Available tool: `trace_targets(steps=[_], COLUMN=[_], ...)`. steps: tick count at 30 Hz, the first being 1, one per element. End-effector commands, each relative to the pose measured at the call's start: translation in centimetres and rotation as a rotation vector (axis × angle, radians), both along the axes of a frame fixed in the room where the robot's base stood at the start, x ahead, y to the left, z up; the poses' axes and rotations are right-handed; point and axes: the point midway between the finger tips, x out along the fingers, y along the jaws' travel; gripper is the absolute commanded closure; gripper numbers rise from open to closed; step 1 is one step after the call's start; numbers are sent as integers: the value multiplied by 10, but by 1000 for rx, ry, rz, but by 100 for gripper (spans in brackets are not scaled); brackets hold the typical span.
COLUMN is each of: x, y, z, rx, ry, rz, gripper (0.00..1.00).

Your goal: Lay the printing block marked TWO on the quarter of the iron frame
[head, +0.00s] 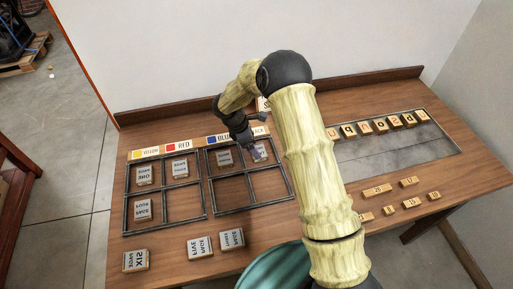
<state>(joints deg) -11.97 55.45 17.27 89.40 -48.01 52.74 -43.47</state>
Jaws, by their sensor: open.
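Two dark iron frames, the left one (164,188) and the right one (218,176), lie on the table, each divided into quarters. The left frame holds pale blocks in its upper left (144,175), upper right (180,170) and lower left (143,210) quarters. The right frame has a block (224,158) in its upper left quarter. My gripper (255,153) is open, low at the upper right quarter of the right frame. A pale block (262,151) shows there, partly hidden by the gripper. The lettering is mirrored and small; I cannot tell which block reads TWO.
Colour labels (178,145) line the frames' far edge. Loose blocks, one reading SIX (135,260), one FIVE (200,247) and another (231,238), lie in front. A grey tray (395,155) with letter tiles is at right. My arm crosses the middle.

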Motion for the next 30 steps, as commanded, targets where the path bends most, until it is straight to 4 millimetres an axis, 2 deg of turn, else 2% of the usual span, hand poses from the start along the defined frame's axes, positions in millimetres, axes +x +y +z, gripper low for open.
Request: trace_targets(steps=[6,12,30], x=[-3,-5,-6], y=[17,27,29], z=[41,66,71], rx=[2,0,1], ry=[-4,0,1], rz=[1,-1,-1], gripper=[15,15,15])
